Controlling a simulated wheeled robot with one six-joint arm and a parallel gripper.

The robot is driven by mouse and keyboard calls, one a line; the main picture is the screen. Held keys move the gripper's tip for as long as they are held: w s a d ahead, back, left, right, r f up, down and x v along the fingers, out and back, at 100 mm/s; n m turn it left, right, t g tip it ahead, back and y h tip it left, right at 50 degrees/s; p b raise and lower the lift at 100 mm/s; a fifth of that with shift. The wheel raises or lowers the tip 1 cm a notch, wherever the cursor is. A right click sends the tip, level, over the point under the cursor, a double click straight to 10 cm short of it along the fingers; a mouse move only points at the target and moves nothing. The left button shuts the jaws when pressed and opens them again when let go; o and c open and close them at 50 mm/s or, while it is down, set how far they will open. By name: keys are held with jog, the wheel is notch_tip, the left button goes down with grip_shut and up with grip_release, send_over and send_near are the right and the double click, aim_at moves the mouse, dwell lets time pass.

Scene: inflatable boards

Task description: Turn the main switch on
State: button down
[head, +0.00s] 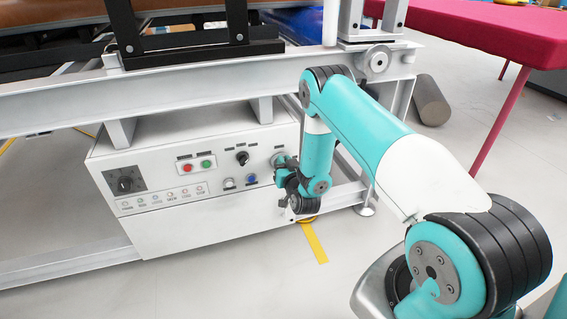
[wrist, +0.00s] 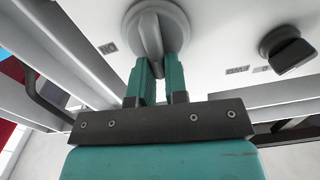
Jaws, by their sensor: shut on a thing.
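A grey rotary switch (wrist: 157,14) with a raised bar handle is at the top middle of the wrist view. It also shows at the right end of the white control panel in the head view (head: 279,157), partly hidden by my gripper. My gripper (wrist: 160,68) is shut on this switch's handle, with one teal finger on each side of it. The handle points nearly straight along the fingers in the wrist view, slightly tilted. In the head view my gripper (head: 281,163) is against the panel.
White frame beams (head: 60,112) run above. A pink table (head: 480,28) stands right.

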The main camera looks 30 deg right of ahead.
jog(key=shift+s+d+f+m, duration=0.1)
jog(key=shift+d+f+m, duration=0.25)
jog(key=shift+m, duration=2.35)
jog(key=shift+s+d+f+m, duration=0.2)
jog(key=shift+f+m, duration=0.2)
jog(key=shift+m, duration=2.3)
jog(key=shift+s+d+f+m, duration=0.1)
jog(key=shift+d+f+m, duration=0.25)
jog(key=shift+m, duration=2.35)
jog(key=shift+a+f, duration=0.1)
jog(key=c, duration=1.1)
grip_release()
jog(key=shift+c, duration=0.2)
jog(key=shift+p, duration=0.3)
jog(key=p+v, duration=1.7)
jog(key=p, duration=0.3)
